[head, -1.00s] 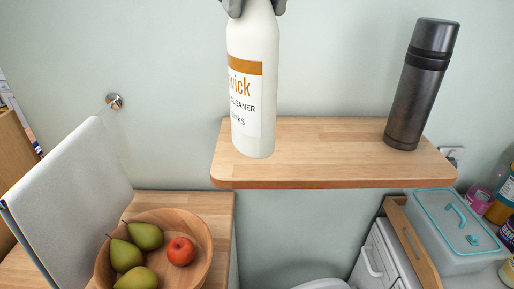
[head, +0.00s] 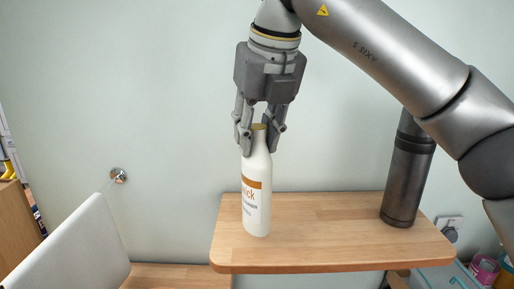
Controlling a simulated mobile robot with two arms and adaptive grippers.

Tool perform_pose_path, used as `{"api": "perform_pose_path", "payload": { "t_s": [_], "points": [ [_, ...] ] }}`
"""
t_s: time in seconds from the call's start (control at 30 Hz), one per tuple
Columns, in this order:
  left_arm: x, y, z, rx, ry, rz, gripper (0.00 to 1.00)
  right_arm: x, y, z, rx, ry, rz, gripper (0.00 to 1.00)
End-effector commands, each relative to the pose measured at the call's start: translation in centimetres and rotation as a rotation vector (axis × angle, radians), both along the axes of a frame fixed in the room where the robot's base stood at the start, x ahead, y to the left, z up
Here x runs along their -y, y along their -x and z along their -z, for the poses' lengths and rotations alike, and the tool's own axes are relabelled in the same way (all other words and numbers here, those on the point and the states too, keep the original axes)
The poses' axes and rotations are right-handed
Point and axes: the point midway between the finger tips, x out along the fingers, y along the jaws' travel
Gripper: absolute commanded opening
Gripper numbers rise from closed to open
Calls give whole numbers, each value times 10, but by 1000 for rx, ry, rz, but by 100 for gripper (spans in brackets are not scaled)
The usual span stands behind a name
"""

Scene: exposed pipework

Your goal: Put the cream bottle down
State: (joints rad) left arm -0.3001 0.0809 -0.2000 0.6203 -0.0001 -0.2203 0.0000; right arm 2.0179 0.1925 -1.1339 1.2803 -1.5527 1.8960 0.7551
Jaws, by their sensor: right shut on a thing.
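The cream bottle (head: 257,198) is upright at the left part of a wooden wall shelf (head: 320,250). It has an orange-banded label. Its base appears over the shelf board, and I cannot tell for sure whether it touches the wood. My right gripper (head: 260,140) points down from above and is shut on the bottle's neck, just below its tan cap. My left gripper is not in view.
A dark metal flask (head: 408,175) stands at the right of the shelf, partly behind my right arm. The shelf between bottle and flask is clear. A pale upright panel (head: 70,245) stands lower left. A wall socket (head: 448,224) is at the right.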

Motion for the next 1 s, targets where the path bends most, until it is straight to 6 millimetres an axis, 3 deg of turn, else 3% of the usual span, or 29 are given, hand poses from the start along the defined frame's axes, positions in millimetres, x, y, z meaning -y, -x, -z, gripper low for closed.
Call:
{"api": "perform_pose_path", "payload": {
  "t_s": [0.23,0.47,0.87,0.9,1.0],
  "points": [
    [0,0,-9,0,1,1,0,1,-14,15,0,0,0,0],
    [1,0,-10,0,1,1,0,1,-12,41,3,-3,1,0],
    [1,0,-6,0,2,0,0,1,-12,48,4,-3,1,0],
    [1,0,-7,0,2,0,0,1,-12,48,2,-2,1,31],
    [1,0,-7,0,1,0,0,1,-12,47,1,-2,1,44]
  ]
}}
